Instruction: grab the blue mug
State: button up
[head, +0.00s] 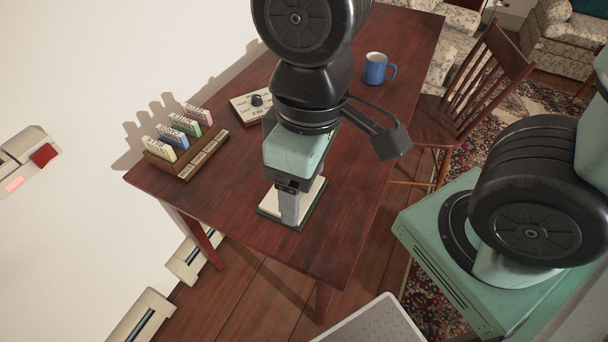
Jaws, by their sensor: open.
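The blue mug (376,69) stands upright on the wooden table (340,240), toward its far right side, with its handle pointing right. My gripper (289,212) points down over the near part of the table, above a pad or book with a pale top and green edge (309,200). It is well apart from the mug, which lies farther back and to the right. One finger shows clearly; the rest of the jaws is hidden by the wrist. Nothing shows held in it.
A wooden holder with several coloured cards (187,154) stands at the table's left edge. A small pale block with a dark knob (253,104) lies behind my gripper. A wooden chair (475,85) stands close to the table's right side. The table around the mug is clear.

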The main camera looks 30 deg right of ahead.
aim_at(375, 63)
jog(key=l+u, duration=0.4)
jog(key=l, duration=1.45)
jog(key=i+l, duration=0.5)
jog(key=l, duration=0.15)
jog(key=j+u, duration=0.05)
